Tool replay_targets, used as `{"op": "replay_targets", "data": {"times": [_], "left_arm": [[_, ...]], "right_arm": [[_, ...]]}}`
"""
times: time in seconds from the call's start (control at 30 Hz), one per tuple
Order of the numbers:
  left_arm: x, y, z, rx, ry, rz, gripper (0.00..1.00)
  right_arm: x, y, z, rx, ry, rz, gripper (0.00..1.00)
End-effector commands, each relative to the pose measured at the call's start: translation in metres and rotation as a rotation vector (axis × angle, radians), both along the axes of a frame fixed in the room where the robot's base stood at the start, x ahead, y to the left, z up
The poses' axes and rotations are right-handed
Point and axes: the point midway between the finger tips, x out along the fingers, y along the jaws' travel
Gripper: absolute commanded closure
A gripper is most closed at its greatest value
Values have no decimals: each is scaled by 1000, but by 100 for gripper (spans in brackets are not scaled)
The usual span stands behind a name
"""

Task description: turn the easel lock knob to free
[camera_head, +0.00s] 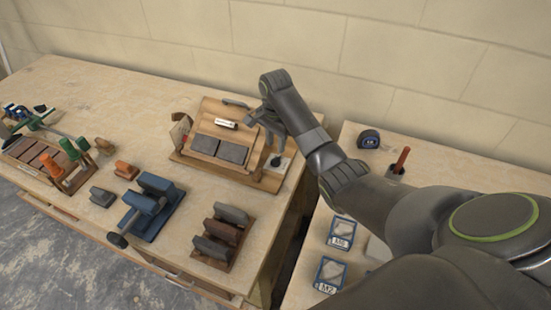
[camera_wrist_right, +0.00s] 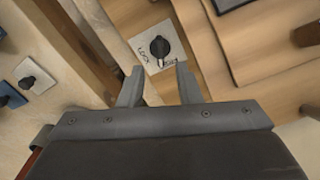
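The easel (camera_head: 222,140) is a sloped wooden stand with two dark slabs on the bench. Its lock knob (camera_head: 277,161) is black on a pale plate at the right end. In the right wrist view the knob (camera_wrist_right: 159,47) sits just beyond my fingertips, with labels that seem to read LOCK and FREE. Its white mark points down in the picture; I cannot tell exactly which label it meets. My right gripper (camera_wrist_right: 159,80) is open and empty, its fingers apart and not visibly touching the knob. It also shows above the easel in the head view (camera_head: 264,118). My left gripper is out of view.
A second black knob (camera_wrist_right: 28,82) on a pale plate shows at the left of the wrist view. A rack of grey and brown blocks (camera_head: 222,236) and a blue stand (camera_head: 150,207) are in front. A gap separates the right bench, with a tape measure (camera_head: 368,139).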

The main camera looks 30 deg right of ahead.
Motion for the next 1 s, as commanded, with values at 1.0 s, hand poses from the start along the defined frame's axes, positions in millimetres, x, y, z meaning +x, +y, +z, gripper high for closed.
{"op": "replay_targets", "data": {"times": [1.0], "left_arm": [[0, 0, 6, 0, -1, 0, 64]], "right_arm": [[0, 0, -59, -1, -1, 1, 100]]}}
